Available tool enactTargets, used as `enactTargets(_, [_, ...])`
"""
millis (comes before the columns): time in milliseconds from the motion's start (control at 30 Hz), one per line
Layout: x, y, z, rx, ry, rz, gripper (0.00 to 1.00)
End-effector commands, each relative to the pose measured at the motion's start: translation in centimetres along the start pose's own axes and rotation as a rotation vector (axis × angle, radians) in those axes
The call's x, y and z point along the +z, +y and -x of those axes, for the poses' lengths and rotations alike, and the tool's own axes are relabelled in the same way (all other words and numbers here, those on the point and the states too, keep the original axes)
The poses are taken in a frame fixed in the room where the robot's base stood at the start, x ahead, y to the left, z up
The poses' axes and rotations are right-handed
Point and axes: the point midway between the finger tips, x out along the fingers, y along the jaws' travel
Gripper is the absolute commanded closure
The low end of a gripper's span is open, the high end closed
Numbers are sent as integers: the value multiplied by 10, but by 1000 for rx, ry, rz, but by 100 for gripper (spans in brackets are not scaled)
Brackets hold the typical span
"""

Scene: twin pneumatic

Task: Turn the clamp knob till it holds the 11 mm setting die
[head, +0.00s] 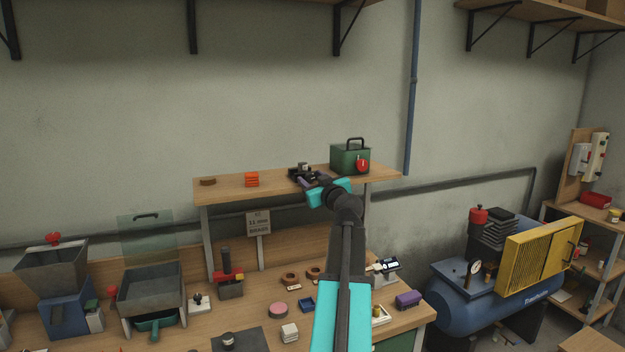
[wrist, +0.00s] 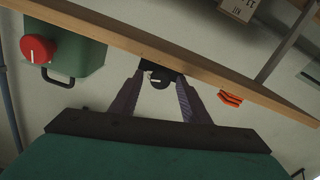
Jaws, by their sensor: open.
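The small black clamp (head: 296,174) sits on the raised shelf, left of the green box. A small grey piece (head: 304,166) shows at its top; I cannot tell whether it is the 11 mm setting die. In the wrist view, which is upside down, the round dark clamp knob (wrist: 160,81) shows at the shelf edge. My gripper (wrist: 159,88) is open, with one purple finger on each side of the knob; I cannot tell whether they touch it. In the head view my gripper (head: 309,184) reaches the shelf front and hides part of the clamp.
The green box (head: 345,158) with a red dial (head: 362,166) stands close on the right. An orange stack (head: 252,180) and a brown disc (head: 208,182) lie left on the shelf (head: 228,190). A sign (head: 258,223) stands below, above a crowded bench.

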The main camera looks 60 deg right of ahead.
Motion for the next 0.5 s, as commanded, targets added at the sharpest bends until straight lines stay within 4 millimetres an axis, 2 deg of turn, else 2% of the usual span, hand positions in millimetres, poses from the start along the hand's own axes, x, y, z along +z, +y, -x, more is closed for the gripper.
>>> enactTargets(167, [0,0,0,0,0,0,58])
enactTargets(400, [1,2,0,1,0,0,97])
enactTargets(500, [1,2,0,2,0,0,98])
